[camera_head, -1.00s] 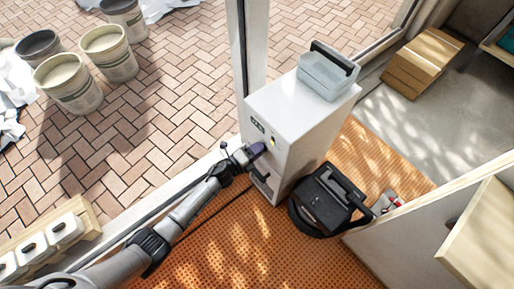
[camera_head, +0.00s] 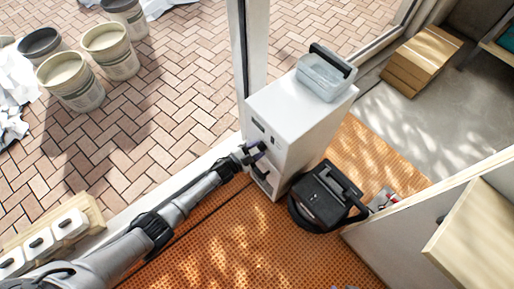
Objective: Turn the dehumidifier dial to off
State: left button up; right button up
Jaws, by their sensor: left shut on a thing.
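The white dehumidifier (camera_head: 311,130) stands upright on the orange mat, with a clear container (camera_head: 325,78) with a black handle on top. A small display (camera_head: 258,126) on its front face looks dark. My left gripper (camera_head: 257,151) is at the front face, below the display, and is shut on the dial. The dial itself is hidden behind the fingers. A dark recessed handle shows lower on the front, partly behind the gripper. My right gripper is not in view.
A black machine (camera_head: 326,197) stands close to the right of the dehumidifier. A glass door frame (camera_head: 247,50) rises behind it. Orange mat (camera_head: 240,245) is clear in front.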

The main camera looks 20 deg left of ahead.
pick_arm(q)
jog(key=n, duration=0.3)
jog(key=shift+n+h, duration=0.3)
jog(key=shift+n, duration=1.1)
jog(key=shift+f+n, duration=0.1)
jog(key=shift+n, duration=0.2)
jog(key=o, duration=0.9)
